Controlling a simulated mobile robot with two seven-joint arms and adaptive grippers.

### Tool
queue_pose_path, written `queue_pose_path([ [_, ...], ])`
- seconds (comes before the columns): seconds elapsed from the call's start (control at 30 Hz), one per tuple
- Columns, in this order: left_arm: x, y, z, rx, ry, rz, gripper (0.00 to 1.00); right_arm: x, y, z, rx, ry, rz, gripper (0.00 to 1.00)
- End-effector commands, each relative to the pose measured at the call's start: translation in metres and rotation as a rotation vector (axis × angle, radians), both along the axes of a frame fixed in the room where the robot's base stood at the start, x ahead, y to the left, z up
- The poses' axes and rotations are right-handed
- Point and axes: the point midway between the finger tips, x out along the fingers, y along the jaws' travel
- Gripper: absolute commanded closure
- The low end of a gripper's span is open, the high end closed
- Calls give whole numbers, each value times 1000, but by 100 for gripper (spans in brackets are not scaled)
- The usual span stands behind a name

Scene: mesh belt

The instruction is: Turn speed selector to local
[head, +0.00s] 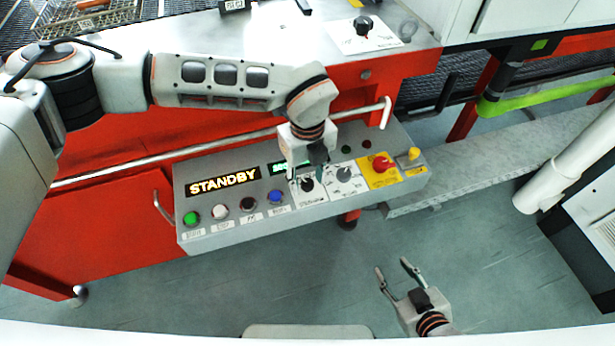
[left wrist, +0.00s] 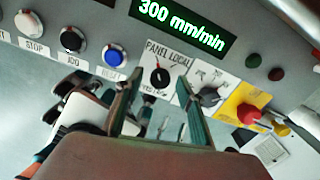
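The speed selector is a small black knob on a white plate, seen in the left wrist view (left wrist: 159,78) and the head view (head: 307,184). The plate reads PANEL and LOCAL along its top; the lower lettering is unclear. I cannot tell for sure which mark the knob points at. My left gripper (head: 307,174) is over the panel at this knob. In the left wrist view its two fingers (left wrist: 157,72) are apart, one on each side of the knob; contact is not clear. My right gripper (head: 392,267) is open and empty over the floor.
The grey control panel (head: 330,206) has a STANDBY display (head: 222,182) and a green 300 mm/min display (left wrist: 183,20). A second selector (left wrist: 210,95), a red emergency knob (head: 381,162) and a blue button (head: 275,197) are close by. A white rail (head: 220,143) runs behind the panel.

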Motion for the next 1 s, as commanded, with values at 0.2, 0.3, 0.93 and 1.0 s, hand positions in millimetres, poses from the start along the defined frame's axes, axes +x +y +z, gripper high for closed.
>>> queue_pose_path([
  [0.2, 0, 0, 1, 0, 0, 0, 82, 3, -1, 3, 0, -7, -1, 60],
  [0.3, 0, 0, 1, 0, 0, 0, 100, 3, -1, 3, 0, -8, -1, 60],
  [0.93, 0, 0, 4, 1, -3, -201, 100, 8, 1, 19, 13, -23, -5, 60],
  [1.0, 0, 0, 4, 2, -1, -261, 100, 8, 2, 21, 16, -23, -4, 60],
])
